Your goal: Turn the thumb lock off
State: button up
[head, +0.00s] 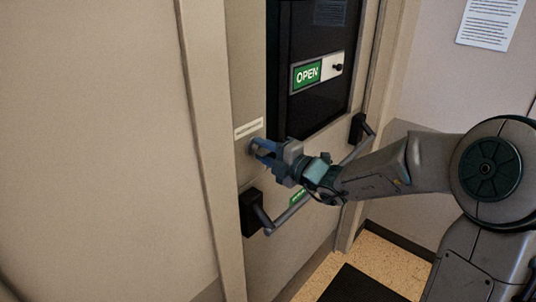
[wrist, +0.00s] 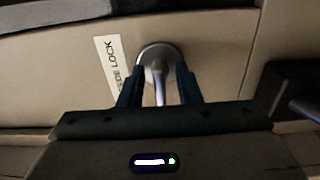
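The thumb lock (wrist: 159,58) is a round metal rosette with a narrow thumb turn, set in the beige door. In the wrist view its turn lies between the two dark fingers of my gripper (wrist: 158,80). Narrow gaps seem to show between the turn and the fingers, and I cannot tell whether they touch it. In the head view my gripper (head: 258,149) is at the door's left edge, at the lock (head: 253,148), which the fingers partly cover.
A label strip (head: 248,128) is above the lock. A push bar (head: 300,205) with black end mounts crosses the door below my gripper. A dark window (head: 315,60) carries a green OPEN sign (head: 307,74). A dark mat (head: 362,285) lies on the floor.

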grip_shut()
jog(key=n+b, duration=0.2)
jog(key=n, duration=0.1)
jog(key=shift+f, duration=0.2)
jog(key=shift+n+b, duration=1.2)
jog(key=shift+r+n, duration=0.15)
jog(key=shift+n, duration=0.35)
jog(key=shift+b, duration=0.3)
